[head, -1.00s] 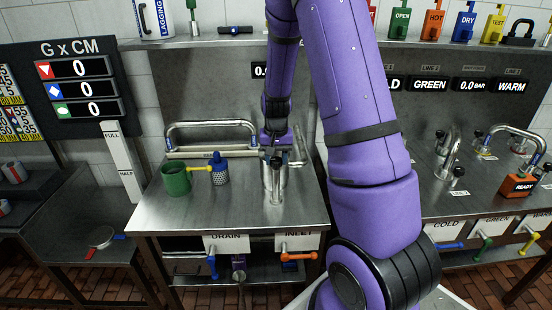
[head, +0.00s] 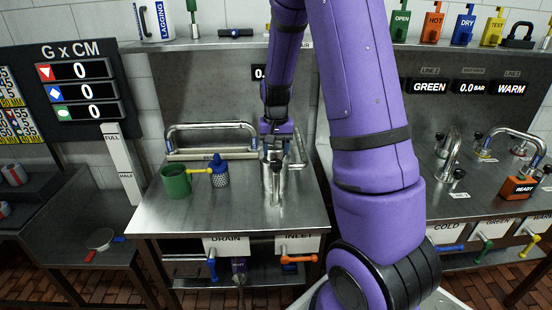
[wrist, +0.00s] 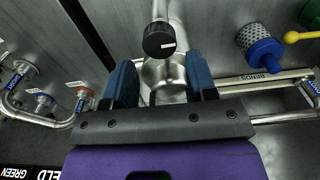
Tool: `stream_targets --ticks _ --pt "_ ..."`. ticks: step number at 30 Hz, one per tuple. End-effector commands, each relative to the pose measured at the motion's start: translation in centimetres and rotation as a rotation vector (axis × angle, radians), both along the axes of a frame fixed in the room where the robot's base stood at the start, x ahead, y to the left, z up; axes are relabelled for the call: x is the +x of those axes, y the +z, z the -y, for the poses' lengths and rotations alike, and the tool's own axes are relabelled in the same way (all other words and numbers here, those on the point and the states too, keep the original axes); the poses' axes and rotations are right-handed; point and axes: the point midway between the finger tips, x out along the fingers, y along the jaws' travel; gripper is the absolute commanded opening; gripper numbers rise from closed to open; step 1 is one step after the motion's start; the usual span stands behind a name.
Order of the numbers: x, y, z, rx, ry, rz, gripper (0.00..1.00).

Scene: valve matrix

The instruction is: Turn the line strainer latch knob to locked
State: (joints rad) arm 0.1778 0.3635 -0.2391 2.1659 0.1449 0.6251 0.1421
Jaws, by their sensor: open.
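The line strainer is an upright metal body on the left steel counter (head: 240,217), below my gripper in the head view. In the wrist view its black round latch knob (wrist: 159,39) with a white mark lies just past the fingertips. The metal strainer body (wrist: 166,76) shows between the blue fingers. My gripper (wrist: 161,75) is open, with one finger on each side of the body; I cannot tell whether they touch it. In the head view my gripper (head: 276,147) is small and its fingers partly blend with the strainer.
Drain and inlet levers hang below the counter's front. The counter's front left is clear.

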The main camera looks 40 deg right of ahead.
Motion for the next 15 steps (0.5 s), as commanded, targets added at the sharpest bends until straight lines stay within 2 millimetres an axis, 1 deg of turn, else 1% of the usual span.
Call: stream_targets --ticks 1,6,10,15 --pt "0.0 1.1 0.0 -0.001 0.001 0.004 0.52" --pt "0.0 4.1 0.0 -0.001 0.0 0.004 0.52" --pt "0.0 5.6 0.0 0.0 0.0 0.002 0.52" --pt "0.0 6.5 0.0 -0.001 0.0 0.001 0.52"
